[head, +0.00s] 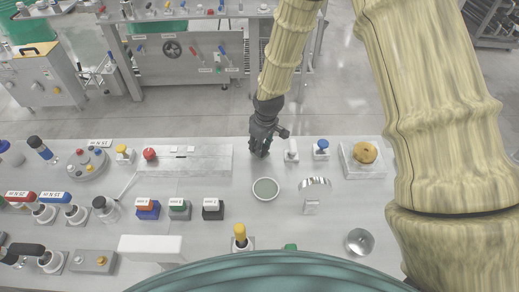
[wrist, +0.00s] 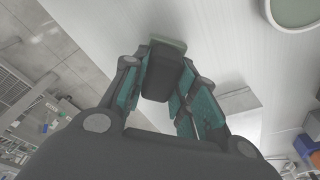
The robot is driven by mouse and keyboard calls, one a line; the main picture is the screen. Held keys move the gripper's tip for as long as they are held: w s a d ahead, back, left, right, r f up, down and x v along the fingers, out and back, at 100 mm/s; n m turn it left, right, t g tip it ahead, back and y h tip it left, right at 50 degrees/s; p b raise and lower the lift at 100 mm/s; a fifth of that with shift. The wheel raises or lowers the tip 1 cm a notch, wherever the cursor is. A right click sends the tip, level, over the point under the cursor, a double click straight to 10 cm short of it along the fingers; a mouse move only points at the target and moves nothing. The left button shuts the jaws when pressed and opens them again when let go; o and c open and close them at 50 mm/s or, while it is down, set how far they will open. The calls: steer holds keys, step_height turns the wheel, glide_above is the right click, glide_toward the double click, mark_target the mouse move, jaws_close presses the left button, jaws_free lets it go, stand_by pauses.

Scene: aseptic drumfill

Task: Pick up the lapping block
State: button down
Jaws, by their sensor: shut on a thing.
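My gripper (head: 261,150) is over the far edge of the pale worktop, pointing down. In the wrist view my gripper (wrist: 163,95) has its teal-padded fingers on either side of a dark block with a grey-green end face, which I take to be the lapping block (wrist: 165,70). The fingers are shut on it. In the head view the block is hidden or too small to make out among the dark fingers. I cannot tell whether it touches the worktop.
A round grey-green dish (head: 265,189) lies nearer me. A white upright piece (head: 291,151) and a blue-topped piece (head: 321,149) stand close on the right. A flat grey slab (head: 210,160) is on the left.

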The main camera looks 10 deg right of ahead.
steer(key=shift+r, duration=0.1)
steer(key=shift+r+b, duration=0.75)
steer(key=shift+r, duration=0.2)
steer(key=s+a+r+b, duration=0.1)
steer(key=s+a, duration=0.1)
steer(key=s, duration=0.2)
steer(key=s+a+r+b, duration=0.1)
steer(key=s+a+b, duration=0.1)
steer(key=s, duration=0.3)
steer(key=s+a+r+b, duration=0.1)
steer(key=s+a+b, duration=0.1)
steer(key=s, duration=0.3)
steer(key=shift+s+a, duration=0.15)
steer(key=shift+a, duration=0.5)
